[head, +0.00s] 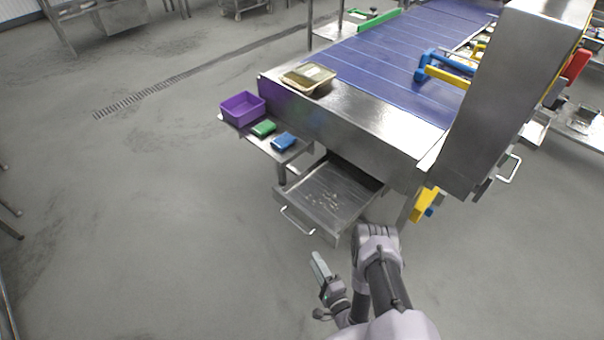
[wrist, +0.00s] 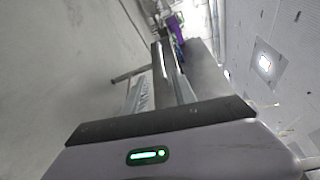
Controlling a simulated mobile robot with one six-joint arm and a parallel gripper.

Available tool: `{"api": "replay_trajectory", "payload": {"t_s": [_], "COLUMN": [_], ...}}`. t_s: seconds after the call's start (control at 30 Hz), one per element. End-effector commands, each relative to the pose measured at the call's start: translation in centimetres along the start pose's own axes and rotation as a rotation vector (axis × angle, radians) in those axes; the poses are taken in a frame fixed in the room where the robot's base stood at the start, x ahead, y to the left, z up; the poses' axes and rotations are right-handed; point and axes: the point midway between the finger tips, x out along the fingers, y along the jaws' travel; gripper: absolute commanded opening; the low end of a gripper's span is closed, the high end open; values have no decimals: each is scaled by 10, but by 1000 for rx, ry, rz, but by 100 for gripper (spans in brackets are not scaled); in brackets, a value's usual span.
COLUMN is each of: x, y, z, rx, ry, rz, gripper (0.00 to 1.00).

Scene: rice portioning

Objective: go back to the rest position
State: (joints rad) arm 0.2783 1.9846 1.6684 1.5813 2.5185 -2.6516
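My gripper (head: 318,262) is low in the middle of the head view, at the end of my folded arm, over bare grey floor. It is in front of the pulled-out metal drawer and apart from it. In the wrist view its two fingers (wrist: 172,72) lie close together, with no object seen between them, so it looks shut and empty.
The metal drawer (head: 320,196) with a handle juts out below the conveyor (head: 395,70). A food tray (head: 308,78) sits on the conveyor's near end. A side shelf holds a purple bin (head: 242,107), a green item (head: 264,129) and a blue item (head: 284,142). Floor at left is clear.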

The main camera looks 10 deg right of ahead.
Motion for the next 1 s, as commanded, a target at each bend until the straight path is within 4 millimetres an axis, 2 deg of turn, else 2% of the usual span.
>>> {"api": "replay_trajectory", "payload": {"t_s": [0.07,0.17,0.2,0.27,0.3,0.37,0.4,0.47,0.5,0.57,0.6,0.63,0.73,0.8,0.9,1.0], "x": [10,48,66,85,90,87,77,52,30,-6,-32,-50,-109,-142,-173,-190], "y": [-12,-64,-96,-150,-185,-237,-270,-310,-332,-356,-367,-374,-387,-394,-405,-420], "z": [4,28,45,79,103,142,168,202,220,241,249,252,247,232,201,175], "rx": [13,71,104,148,167,176,166,123,76,-16,-92,-157,-397,-572,-785,-922], "ry": [-35,-197,-301,-483,-609,-799,-924,-1082,-1168,-1257,-1288,-1296,-1226,-1096,-847,-617], "rz": [-14,-56,-70,-68,-49,7,65,180,270,418,520,596,823,937,1003,983], "gripper": [33,33,33,33,33,33,33,33,33,33,33,33,33,33,33,33]}}
